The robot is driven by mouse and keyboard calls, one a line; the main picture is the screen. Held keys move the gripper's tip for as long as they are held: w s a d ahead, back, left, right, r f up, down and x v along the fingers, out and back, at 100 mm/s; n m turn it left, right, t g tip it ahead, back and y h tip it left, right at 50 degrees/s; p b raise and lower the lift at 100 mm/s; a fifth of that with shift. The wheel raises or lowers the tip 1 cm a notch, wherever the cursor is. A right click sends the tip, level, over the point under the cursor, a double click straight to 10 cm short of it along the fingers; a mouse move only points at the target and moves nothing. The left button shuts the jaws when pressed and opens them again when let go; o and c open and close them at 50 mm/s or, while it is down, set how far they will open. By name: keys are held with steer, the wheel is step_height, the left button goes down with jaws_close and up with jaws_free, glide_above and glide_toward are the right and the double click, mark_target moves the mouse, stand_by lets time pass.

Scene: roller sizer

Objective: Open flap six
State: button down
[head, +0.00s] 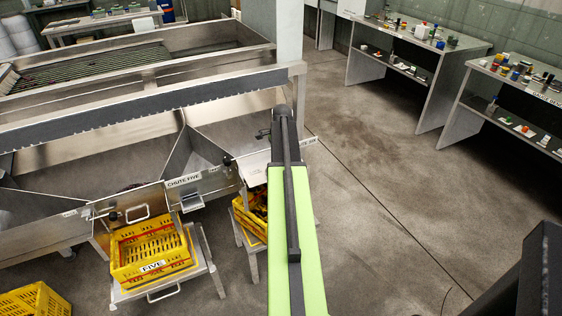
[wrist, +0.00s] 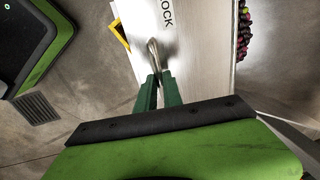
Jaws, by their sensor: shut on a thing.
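In the wrist view my gripper (wrist: 158,80) has its two green fingers closed on a slim metal handle (wrist: 154,55). The handle stands at a pale panel (wrist: 195,75) with black letters ending in "OCK" and a yellow-edged mark. I cannot tell how far the flap stands open, if at all. In the head view my arm reaches to the right end of the sizer and covers most of the chute six front (head: 254,166); part of its label (head: 308,141) shows right of the arm. The fingertips are hidden there.
Left of my arm is the chute five front (head: 215,183), with a yellow crate (head: 122,262) on a stand below. Another yellow crate (head: 243,217) is partly behind my arm. Dark and pink round items (wrist: 243,32) lie beyond the panel. Open floor lies right; benches (head: 415,65) stand farther back.

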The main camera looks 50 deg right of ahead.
steer(key=shift+w+a, duration=0.2)
steer(key=shift+w, duration=0.25)
steer(key=c, duration=1.5)
jaws_free()
steer(key=shift+f, duration=0.1)
steer(key=shift+s, duration=0.1)
step_height(320, 180, up, 17)
steer(key=s+a+p, duration=0.1)
steer(key=s+p, duration=0.1)
steer(key=p, duration=1.5)
steer(key=shift+s, duration=0.2)
